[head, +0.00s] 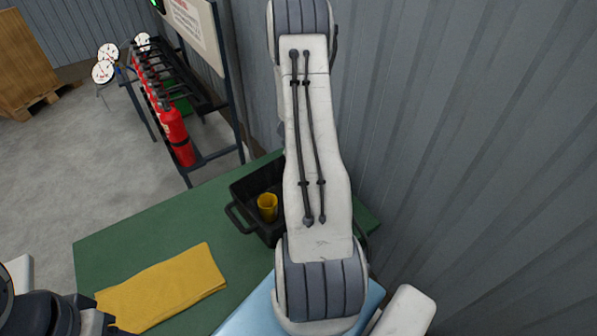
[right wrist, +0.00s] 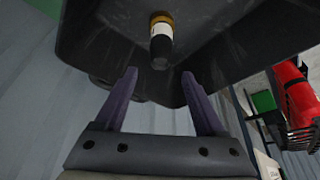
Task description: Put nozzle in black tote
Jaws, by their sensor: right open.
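The black tote (head: 238,217) stands on the green table, partly hidden behind my right arm. In the right wrist view its dark inside (right wrist: 225,45) fills the upper part. The nozzle (right wrist: 161,42), black with a white band and a brass-coloured collar, shows there against the tote's inside, beyond the fingertips and apart from them. I cannot tell whether it rests on the floor of the tote. My right gripper (right wrist: 158,78) is open and empty at the tote; the head view hides it behind the arm. My left gripper (head: 100,314) is at the lower left, its jaws unclear.
A yellow cup-like piece (head: 267,207) shows inside the tote. A folded yellow cloth (head: 165,290) lies on the green table (head: 115,249). A rack of red extinguishers (head: 174,130) stands behind, and a corrugated wall (head: 480,130) is close on the right.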

